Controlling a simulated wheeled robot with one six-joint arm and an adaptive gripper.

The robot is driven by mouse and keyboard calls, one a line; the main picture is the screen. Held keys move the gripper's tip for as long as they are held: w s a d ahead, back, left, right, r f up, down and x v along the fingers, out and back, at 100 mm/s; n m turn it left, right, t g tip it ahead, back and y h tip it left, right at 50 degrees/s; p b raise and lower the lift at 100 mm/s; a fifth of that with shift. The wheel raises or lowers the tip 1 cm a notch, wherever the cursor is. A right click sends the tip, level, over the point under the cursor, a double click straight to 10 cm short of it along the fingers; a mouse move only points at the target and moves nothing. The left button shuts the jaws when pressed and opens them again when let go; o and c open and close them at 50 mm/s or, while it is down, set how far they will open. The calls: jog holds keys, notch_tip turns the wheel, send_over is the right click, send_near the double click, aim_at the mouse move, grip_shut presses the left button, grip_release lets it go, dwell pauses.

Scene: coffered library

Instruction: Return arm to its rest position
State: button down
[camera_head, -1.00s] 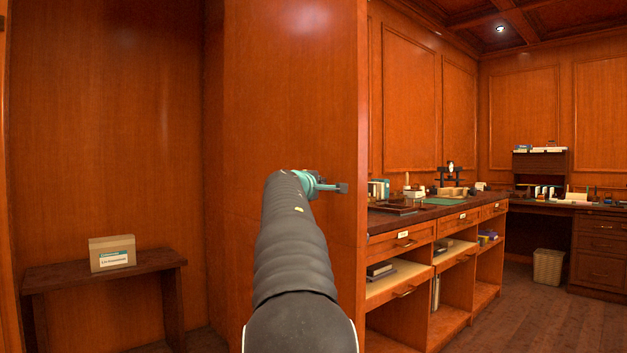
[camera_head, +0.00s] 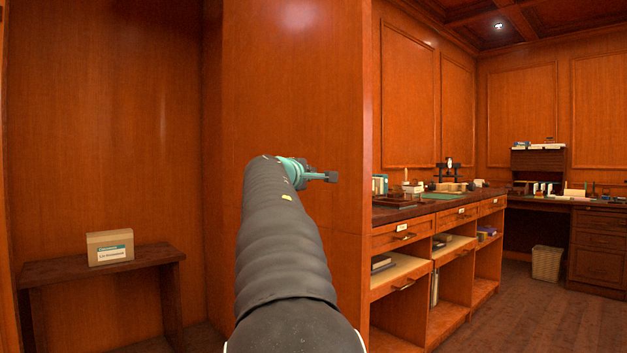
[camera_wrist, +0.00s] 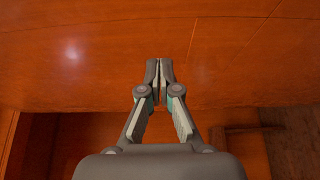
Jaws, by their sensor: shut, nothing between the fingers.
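My arm (camera_head: 285,240) rises from the bottom centre of the head view, in a dark ribbed sleeve with a teal wrist. My gripper (camera_head: 332,177) is at its end, pointing right, in front of the wooden wall panel. In the wrist view my gripper (camera_wrist: 160,62) has its fingertips together with nothing between them. Wood panelling fills the view beyond the fingertips.
A cardboard box (camera_head: 110,247) with a label stands on a dark bench (camera_head: 60,272) at left. A wooden counter (camera_head: 410,212) with drawers, shelves and several items is at right. A wastebasket (camera_head: 547,263) and desk (camera_head: 598,240) stand farther back. Floor (camera_head: 500,310) there is clear.

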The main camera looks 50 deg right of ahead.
jog(key=s+a, duration=0.3)
jog(key=a, duration=0.2)
jog(key=shift+s+b, duration=0.4)
jog(key=shift+b, duration=0.05)
jog(key=shift+a, duration=0.1)
